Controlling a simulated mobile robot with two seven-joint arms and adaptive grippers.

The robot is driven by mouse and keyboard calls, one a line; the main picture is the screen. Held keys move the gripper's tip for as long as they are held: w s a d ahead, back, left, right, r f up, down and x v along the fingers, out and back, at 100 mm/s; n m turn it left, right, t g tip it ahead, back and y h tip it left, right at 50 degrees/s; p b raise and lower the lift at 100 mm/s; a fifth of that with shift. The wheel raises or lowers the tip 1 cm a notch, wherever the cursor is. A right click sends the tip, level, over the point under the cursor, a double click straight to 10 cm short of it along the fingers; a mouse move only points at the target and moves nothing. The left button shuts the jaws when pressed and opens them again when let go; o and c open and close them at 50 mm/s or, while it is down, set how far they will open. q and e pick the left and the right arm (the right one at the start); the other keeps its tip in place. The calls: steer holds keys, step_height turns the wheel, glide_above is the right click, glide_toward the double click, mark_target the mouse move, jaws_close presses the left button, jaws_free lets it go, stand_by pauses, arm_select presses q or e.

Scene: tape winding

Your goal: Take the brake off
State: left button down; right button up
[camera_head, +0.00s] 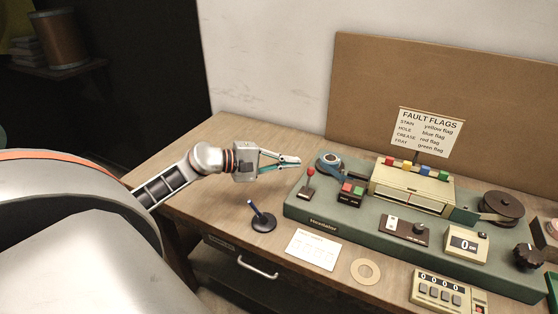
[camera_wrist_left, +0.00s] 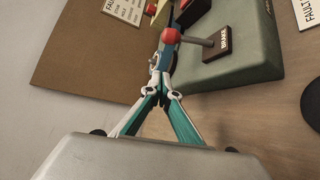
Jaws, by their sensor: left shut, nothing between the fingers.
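The brake lever (camera_head: 310,172) is a thin rod with a red ball on top, standing on a dark base at the left end of the green machine. In the left wrist view its red ball (camera_wrist_left: 170,36) shows just beyond my fingertips, and its dark base (camera_wrist_left: 218,42) is labelled BRAKE. My left gripper (camera_head: 296,160) is shut and empty, a little above and left of the ball. In the wrist view the gripper (camera_wrist_left: 157,72) has its tips together below the ball; I cannot tell whether they touch it. My right gripper is not in view.
A brown board (camera_head: 370,90) stands behind.

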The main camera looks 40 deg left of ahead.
mark_target(300, 185)
arm_select(q)
steer(key=d+p, duration=0.2)
steer(key=d, duration=0.1)
steer(key=shift+w+d+r, duration=0.1)
steer(key=shift+d+r, duration=0.05)
steer(key=shift+r, duration=0.05)
steer(key=shift+s+d+p, duration=0.4)
steer(key=shift+p, duration=0.05)
